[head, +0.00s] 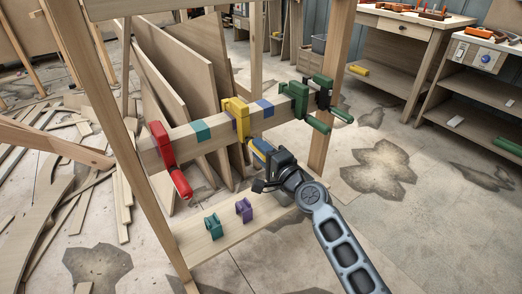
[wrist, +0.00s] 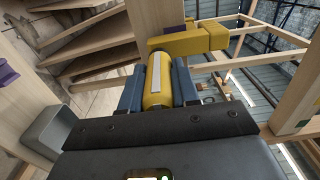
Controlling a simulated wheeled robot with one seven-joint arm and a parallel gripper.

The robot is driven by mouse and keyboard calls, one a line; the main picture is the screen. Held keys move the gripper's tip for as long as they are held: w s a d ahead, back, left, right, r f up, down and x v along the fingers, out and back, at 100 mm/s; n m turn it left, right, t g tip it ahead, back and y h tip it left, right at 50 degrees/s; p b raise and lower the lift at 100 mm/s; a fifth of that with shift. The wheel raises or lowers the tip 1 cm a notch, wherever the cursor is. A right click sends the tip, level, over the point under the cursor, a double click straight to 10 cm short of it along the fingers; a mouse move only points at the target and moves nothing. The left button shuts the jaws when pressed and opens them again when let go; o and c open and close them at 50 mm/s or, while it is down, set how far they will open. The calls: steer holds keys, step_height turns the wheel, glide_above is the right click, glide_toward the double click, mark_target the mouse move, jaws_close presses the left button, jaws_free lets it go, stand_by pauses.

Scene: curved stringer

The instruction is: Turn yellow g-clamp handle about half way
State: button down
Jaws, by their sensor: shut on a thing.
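The yellow g-clamp (head: 236,118) is fixed on a wooden beam in the middle of the head view. Its yellow handle (head: 262,147) hangs below the beam at my gripper. In the wrist view the clamp frame (wrist: 190,42) shows at the top, and the yellow handle (wrist: 158,82), with a pale stripe along it, lies between two blue fingers. My gripper (wrist: 158,90) is shut on this handle, one finger on each side. In the head view my gripper (head: 264,152) reaches the handle from the lower right, and its fingers are partly hidden.
A red clamp (head: 162,147) is on the beam to the left, and green (head: 300,98) and black (head: 322,92) clamps are to the right. Teal (head: 213,226) and purple (head: 244,210) clamps stand on the lower board (head: 205,255). A wooden post (head: 332,85) rises right of the beam.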

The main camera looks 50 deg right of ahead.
steer(key=c, duration=0.8)
jaws_free()
steer(key=shift+s, duration=0.1)
steer(key=shift+b+v, duration=0.5)
steer(key=shift+v, duration=3.3)
steer(key=shift+b+v, duration=1.35)
steer(key=shift+v, duration=2.2)
